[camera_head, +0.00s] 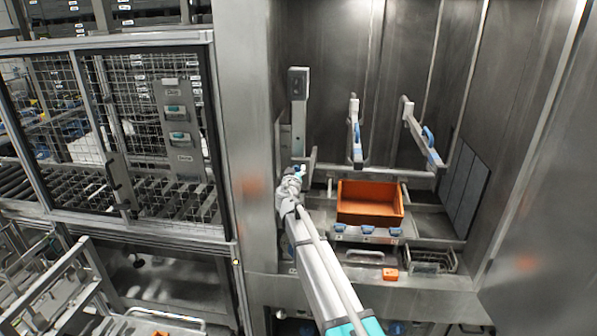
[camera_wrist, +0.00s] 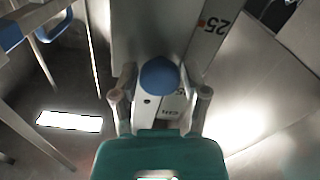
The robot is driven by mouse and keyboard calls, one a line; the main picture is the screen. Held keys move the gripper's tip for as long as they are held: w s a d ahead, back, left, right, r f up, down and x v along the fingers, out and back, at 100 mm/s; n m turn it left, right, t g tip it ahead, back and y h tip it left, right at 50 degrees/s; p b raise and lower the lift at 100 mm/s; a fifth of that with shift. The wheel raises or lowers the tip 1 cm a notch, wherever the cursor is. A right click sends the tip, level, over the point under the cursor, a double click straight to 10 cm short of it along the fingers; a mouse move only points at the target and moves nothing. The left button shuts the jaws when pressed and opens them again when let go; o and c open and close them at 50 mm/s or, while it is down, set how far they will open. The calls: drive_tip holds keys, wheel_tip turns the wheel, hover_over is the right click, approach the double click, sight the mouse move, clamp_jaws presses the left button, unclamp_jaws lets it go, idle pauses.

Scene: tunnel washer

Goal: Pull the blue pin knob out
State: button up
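The blue pin knob (camera_wrist: 159,76) is round and shows near the middle of the wrist view, in front of a pale metal bar marked "25". My gripper (camera_wrist: 164,88) has its two grey fingers apart, one on each side of the knob. A gap shows between the knob and the right finger; the left finger is closer, and I cannot tell whether it touches. In the head view my gripper (camera_head: 291,183) is at the left post inside the steel cabinet. A small blue spot, probably the knob, shows just beyond it, and the gripper partly hides that area.
An orange bin (camera_head: 369,203) sits on the cabinet shelf to the right of my gripper. Two metal arms with blue handles (camera_head: 429,137) stand behind it. A steel cabinet wall (camera_head: 245,130) is close on the left. A mesh-guarded conveyor (camera_head: 130,140) is farther left.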

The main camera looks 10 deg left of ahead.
clamp_jaws()
drive_tip(key=shift+s, duration=1.05)
drive_tip(key=shift+o, duration=0.3)
unclamp_jaws()
drive_tip(key=o, duration=0.4)
drive_tip(key=shift+s, duration=0.15)
drive_tip(key=shift+o, duration=0.3)
